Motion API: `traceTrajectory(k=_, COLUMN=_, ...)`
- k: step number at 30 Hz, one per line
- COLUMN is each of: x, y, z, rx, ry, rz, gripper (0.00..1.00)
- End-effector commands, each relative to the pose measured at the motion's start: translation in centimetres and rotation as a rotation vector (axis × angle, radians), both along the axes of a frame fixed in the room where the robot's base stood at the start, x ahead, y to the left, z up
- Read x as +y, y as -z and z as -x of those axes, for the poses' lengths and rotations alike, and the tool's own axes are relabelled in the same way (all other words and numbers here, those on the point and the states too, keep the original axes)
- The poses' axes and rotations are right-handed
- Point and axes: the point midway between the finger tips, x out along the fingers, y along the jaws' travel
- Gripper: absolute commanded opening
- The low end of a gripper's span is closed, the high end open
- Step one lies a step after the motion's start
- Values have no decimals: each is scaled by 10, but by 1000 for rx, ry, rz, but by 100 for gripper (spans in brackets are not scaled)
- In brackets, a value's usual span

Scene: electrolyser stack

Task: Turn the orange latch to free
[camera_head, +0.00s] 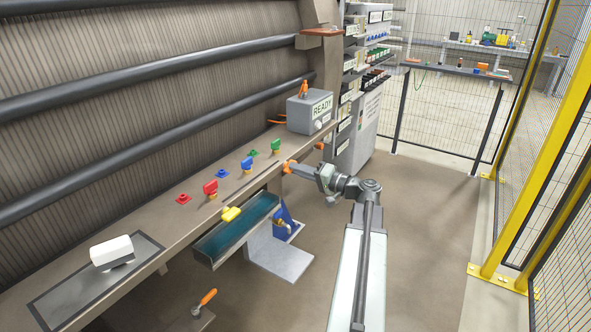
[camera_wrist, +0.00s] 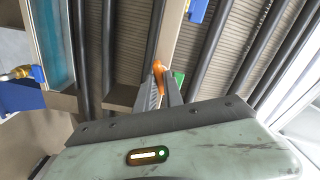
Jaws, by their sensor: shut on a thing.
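The orange latch (camera_head: 288,166) is at the front edge of the long brown bench, near the green pieces. It also shows in the wrist view (camera_wrist: 158,68) at my fingertips. My gripper (camera_head: 294,168) reaches it from the right, with the arm stretched out low beside the bench. In the wrist view my gripper (camera_wrist: 161,82) has its two fingers close together, shut on the latch. The fingers hide part of the latch, and its exact angle is hard to tell.
The bench carries red (camera_head: 210,188), blue (camera_head: 247,164) and green (camera_head: 276,146) pieces and a grey READY box (camera_head: 310,112). A teal-lined trough (camera_head: 238,228) with a yellow piece (camera_head: 231,214) hangs at the bench front. Floor to the right is clear before the yellow-posted fence.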

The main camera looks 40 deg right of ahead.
Motion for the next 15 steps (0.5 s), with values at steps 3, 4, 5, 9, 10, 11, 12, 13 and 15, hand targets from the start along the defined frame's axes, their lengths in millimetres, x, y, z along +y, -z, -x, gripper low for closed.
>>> traceTrajectory(k=3, x=-1, y=0, z=0, rx=41, ry=3, rz=-165, gripper=0)
traceTrajectory(k=4, x=-1, y=0, z=0, rx=48, ry=3, rz=-193, gripper=0)
traceTrajectory(k=5, x=-1, y=0, z=0, rx=53, ry=3, rz=-214, gripper=0)
traceTrajectory(k=9, x=-1, y=0, z=0, rx=57, ry=3, rz=-233, gripper=0)
traceTrajectory(k=10, x=-1, y=0, z=0, rx=57, ry=3, rz=-233, gripper=0)
traceTrajectory(k=11, x=-1, y=0, z=0, rx=57, ry=3, rz=-232, gripper=0)
traceTrajectory(k=12, x=-1, y=0, z=0, rx=57, ry=3, rz=-232, gripper=0)
traceTrajectory(k=13, x=-1, y=0, z=0, rx=58, ry=3, rz=-236, gripper=0)
traceTrajectory(k=15, x=-1, y=0, z=0, rx=72, ry=3, rz=-293, gripper=0)
